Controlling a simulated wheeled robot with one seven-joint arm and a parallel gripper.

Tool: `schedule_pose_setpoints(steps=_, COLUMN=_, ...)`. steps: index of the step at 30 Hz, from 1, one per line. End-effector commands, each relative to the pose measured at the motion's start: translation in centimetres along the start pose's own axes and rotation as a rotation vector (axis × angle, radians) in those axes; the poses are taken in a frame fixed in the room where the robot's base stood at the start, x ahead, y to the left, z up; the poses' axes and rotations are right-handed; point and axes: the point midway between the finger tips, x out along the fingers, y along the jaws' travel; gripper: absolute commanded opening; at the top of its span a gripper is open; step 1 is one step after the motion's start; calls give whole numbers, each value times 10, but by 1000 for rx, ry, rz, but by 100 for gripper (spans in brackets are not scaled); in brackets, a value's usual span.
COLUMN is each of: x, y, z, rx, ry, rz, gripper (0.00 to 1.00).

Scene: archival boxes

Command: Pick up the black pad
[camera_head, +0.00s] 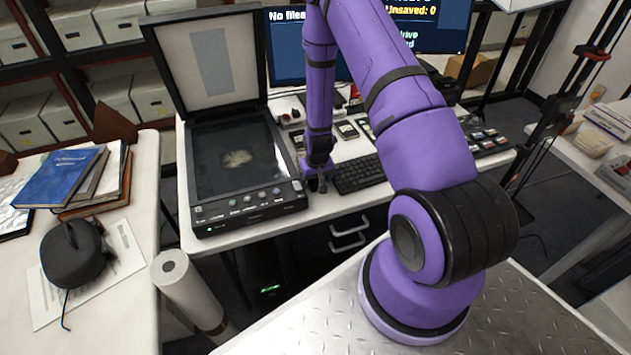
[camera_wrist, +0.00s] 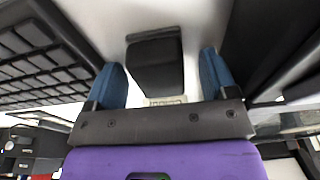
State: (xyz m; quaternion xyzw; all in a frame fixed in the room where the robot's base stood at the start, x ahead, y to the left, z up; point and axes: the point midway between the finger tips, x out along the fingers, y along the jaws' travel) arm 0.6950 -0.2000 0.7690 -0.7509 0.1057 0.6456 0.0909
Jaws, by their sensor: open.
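A black pad (camera_wrist: 155,66), a small dark block, lies on the white desk in the wrist view. My gripper (camera_wrist: 162,60) is open, with one blue finger on each side of the pad. A narrow gap shows on both sides, so neither finger is clearly touching it. In the head view my gripper (camera_head: 318,184) points down at the desk's front part, between the scanner and the keyboard. The pad cannot be made out there, behind or under my gripper.
An open flatbed scanner (camera_head: 240,165) stands close on the left, and a black keyboard (camera_head: 358,174) close on the right. Monitors (camera_head: 430,25) stand at the back. A side table (camera_head: 140,190) holds books and a dark round device.

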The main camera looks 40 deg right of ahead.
Motion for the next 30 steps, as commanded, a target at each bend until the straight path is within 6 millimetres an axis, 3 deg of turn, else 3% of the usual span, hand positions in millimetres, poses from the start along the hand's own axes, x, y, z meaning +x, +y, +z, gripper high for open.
schedule_pose_setpoints(steps=4, x=0, y=0, z=0, rx=0, ry=0, rz=0, gripper=76)
schedule_pose_setpoints(steps=11, x=0, y=0, z=0, rx=0, ry=0, rz=0, gripper=25)
schedule_pose_setpoints(steps=23, x=-4, y=0, z=-1, rx=0, ry=0, rz=0, gripper=25)
schedule_pose_setpoints(steps=30, x=-23, y=0, z=-4, rx=0, ry=1, rz=0, gripper=25)
